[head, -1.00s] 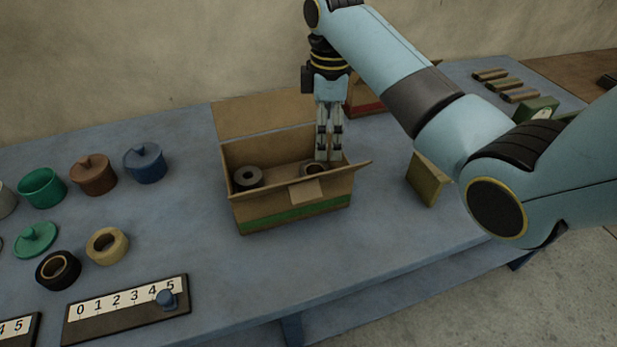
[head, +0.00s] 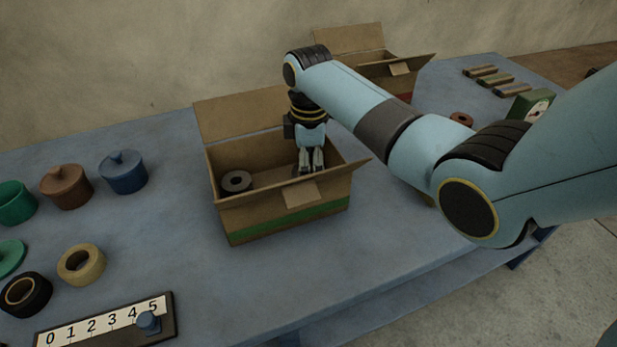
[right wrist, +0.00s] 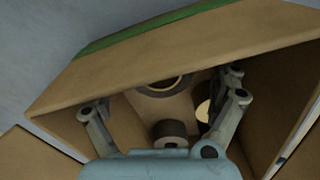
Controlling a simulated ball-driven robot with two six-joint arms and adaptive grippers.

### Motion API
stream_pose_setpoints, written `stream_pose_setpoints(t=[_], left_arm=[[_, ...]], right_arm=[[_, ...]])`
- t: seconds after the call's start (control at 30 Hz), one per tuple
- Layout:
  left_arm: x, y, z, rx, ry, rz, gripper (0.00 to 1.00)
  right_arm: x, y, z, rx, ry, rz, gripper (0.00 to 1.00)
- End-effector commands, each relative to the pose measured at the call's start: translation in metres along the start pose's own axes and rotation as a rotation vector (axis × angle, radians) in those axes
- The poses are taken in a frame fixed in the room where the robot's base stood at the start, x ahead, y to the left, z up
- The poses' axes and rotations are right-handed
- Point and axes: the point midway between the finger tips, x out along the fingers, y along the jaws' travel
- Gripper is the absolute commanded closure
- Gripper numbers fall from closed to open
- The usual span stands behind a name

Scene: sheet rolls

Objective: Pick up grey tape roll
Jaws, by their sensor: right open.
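A dark grey tape roll (head: 237,181) lies in the left part of an open cardboard box (head: 285,215) with a green stripe. My right gripper (head: 311,172) reaches down into the right part of this box, its fingertips partly behind the front flap. In the right wrist view the fingers (right wrist: 165,112) are spread apart. A ring-shaped roll (right wrist: 165,86) shows partly beyond them near the striped wall, and a dark round roll (right wrist: 171,132) shows between them. I cannot tell which of the two is the roll seen in the head view. My left gripper is not in view.
The box's walls and flaps (head: 330,177) stand close around the right gripper. A second open box (head: 375,75) stands behind. Jars (head: 123,172), a tan ring (head: 81,264) and a numbered slider board (head: 105,325) are at left. The table in front is clear.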

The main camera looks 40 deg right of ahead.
Motion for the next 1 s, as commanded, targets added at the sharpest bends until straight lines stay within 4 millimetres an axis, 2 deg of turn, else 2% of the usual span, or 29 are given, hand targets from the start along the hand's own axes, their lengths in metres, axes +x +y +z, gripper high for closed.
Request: stream_pose_setpoints(t=[0.03,0.13,0.37,0.47,0.83,1.0], left_arm=[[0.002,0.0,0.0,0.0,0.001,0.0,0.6],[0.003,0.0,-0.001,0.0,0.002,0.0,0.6],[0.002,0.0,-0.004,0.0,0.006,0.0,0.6],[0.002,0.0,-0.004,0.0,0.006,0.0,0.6],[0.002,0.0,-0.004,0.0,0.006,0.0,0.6],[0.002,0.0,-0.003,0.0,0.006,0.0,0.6]], right_arm=[[0.008,0.0,0.0,0.0,0.0,-0.002,0.04],[0.017,0.0,0.0,0.0,0.0,0.0,0.04],[0.018,0.0,0.0,0.0,0.001,0.001,0.04],[0.018,0.0,0.0,0.0,0.001,0.001,0.15],[0.018,0.0,0.0,0.0,0.001,0.001,0.63],[0.018,0.0,0.0,0.0,0.001,0.001,0.65]])
